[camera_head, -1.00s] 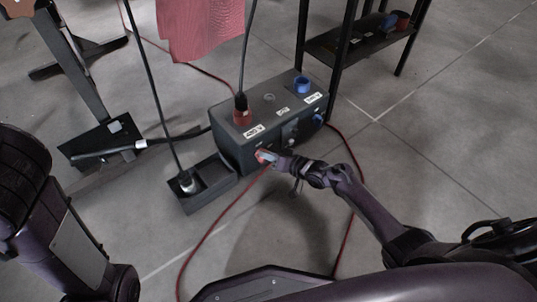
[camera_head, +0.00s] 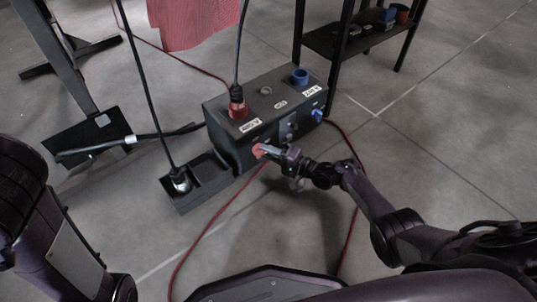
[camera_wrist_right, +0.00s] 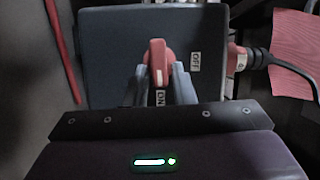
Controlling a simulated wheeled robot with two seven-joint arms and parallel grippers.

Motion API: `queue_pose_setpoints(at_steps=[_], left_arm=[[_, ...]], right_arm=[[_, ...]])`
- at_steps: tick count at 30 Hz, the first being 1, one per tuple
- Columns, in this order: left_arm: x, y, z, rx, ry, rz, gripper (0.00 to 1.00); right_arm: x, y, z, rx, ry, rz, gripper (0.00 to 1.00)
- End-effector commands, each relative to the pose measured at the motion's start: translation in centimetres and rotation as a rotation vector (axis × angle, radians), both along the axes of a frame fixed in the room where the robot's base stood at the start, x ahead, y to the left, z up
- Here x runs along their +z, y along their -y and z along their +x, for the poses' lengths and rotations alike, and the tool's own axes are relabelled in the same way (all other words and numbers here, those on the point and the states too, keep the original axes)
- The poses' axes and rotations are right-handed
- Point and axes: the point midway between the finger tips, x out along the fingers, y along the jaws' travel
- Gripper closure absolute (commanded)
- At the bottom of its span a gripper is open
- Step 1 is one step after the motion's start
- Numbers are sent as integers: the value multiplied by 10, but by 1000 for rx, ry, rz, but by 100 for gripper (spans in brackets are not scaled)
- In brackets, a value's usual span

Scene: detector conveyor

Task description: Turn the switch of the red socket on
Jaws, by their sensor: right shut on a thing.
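The dark power box (camera_head: 218,135) stands on the floor in the middle of the head view. On its top the red socket (camera_head: 238,109) holds a red plug with a black cable. The red switch (camera_head: 258,150) is on its front face. In the right wrist view the switch (camera_wrist_right: 158,58) is upright, its white mark pointing at the ON label (camera_wrist_right: 160,97). The OFF label (camera_wrist_right: 195,62) is to its right. My right gripper (camera_head: 266,150) is shut on the switch, with a finger on each side. My left arm shows at the left edge; its gripper is out of view.
A blue socket (camera_head: 300,77) and a blue switch (camera_head: 317,115) are on the same box. A black tray (camera_head: 205,195) with a plug in it stands left of the box. Red cables cross the floor. A black shelf (camera_head: 335,45) stands behind.

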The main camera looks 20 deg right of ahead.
Motion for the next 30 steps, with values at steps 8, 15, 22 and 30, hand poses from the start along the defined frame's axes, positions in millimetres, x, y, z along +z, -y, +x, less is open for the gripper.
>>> queue_pose_setpoints(at_steps=[8,15,22,30], left_arm=[[-6,0,0,-1,0,0,40],[-4,-1,-3,-6,6,-6,40],[-4,-1,-4,-6,9,-5,40],[-4,-1,-4,-7,9,-5,40]], right_arm=[[-1,-2,2,0,-21,64,100],[0,-2,2,0,-24,74,100],[0,-2,2,0,-24,73,76],[-1,-1,1,0,-24,73,64]])
